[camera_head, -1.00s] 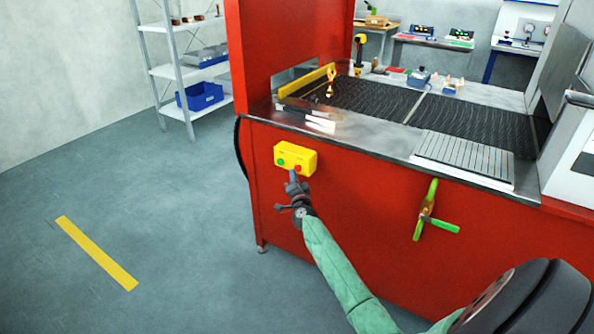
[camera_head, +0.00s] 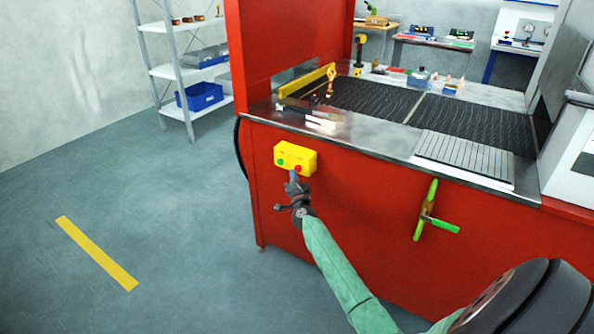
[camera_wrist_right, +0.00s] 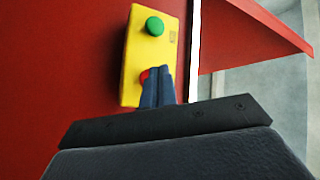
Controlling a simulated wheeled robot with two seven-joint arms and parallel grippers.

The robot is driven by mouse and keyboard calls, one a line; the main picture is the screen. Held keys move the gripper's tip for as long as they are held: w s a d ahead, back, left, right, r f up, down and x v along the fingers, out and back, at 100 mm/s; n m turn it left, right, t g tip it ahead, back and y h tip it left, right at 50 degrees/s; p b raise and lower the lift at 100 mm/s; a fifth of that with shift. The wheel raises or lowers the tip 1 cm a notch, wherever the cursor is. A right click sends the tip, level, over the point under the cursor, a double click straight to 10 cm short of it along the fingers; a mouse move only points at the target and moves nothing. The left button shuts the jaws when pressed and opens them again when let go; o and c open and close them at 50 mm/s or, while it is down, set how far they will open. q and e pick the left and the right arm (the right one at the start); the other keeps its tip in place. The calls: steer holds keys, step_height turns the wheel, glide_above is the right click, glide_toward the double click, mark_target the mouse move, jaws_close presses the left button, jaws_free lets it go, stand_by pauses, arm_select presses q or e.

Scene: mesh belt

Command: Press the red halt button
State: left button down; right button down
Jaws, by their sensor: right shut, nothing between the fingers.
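The yellow button box (camera_head: 308,151) is fixed to the front of the red machine. It carries a green button (camera_head: 281,162) on the left and the red halt button (camera_head: 297,169) on the right. My right gripper (camera_head: 293,177) is shut and empty, with its fingertips at the red button. In the right wrist view the box (camera_wrist_right: 131,60) shows the green button (camera_wrist_right: 155,26) clear, while the shut fingers (camera_wrist_right: 158,80) partly cover the red button (camera_wrist_right: 145,75). I cannot tell whether the fingertips touch it. My left gripper is not in view.
The red machine (camera_head: 350,215) has a dark mesh belt (camera_head: 375,98) on top. A shelf (camera_head: 185,70) stands behind left. The floor at left, with a yellow stripe (camera_head: 95,252), is clear.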

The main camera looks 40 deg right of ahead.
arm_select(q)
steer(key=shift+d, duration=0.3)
arm_select(e)
steer(key=shift+w+d, duration=0.1)
steer(key=shift+d, duration=0.05)
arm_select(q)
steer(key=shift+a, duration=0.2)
arm_select(e)
steer(key=shift+w+d, duration=0.1)
steer(key=shift+d, duration=0.15)
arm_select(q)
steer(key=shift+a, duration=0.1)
